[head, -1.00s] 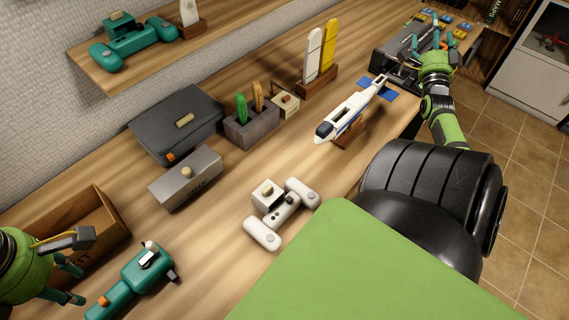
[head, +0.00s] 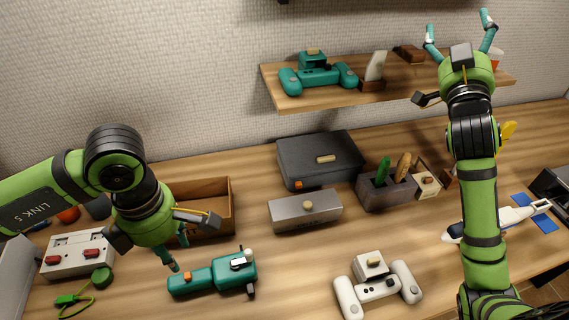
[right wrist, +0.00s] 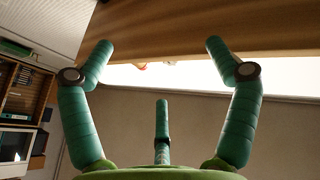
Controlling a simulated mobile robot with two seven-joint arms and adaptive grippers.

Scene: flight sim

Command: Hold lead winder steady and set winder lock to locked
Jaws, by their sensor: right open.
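A teal hand-sized device (head: 213,276), which looks like the lead winder, lies on the bench at front left in the head view. It has a white-topped lever (head: 242,262), an orange button and a dark knob at its right end. I cannot read the lock's setting. My left gripper (head: 174,253) points down just above and behind its left end, apparently not holding it. Its finger gap is hard to judge. My right gripper (head: 459,24) is open, raised in front of the shelf's right part. The right wrist view shows its spread fingers (right wrist: 160,65) with nothing between them.
Behind the device stand a brown open box (head: 205,210) and a grey metal block (head: 305,211). A white controller (head: 378,290) lies to the right. A control box with red switches (head: 77,254) and a green cable stand left. A wall shelf (head: 300,97) hangs above.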

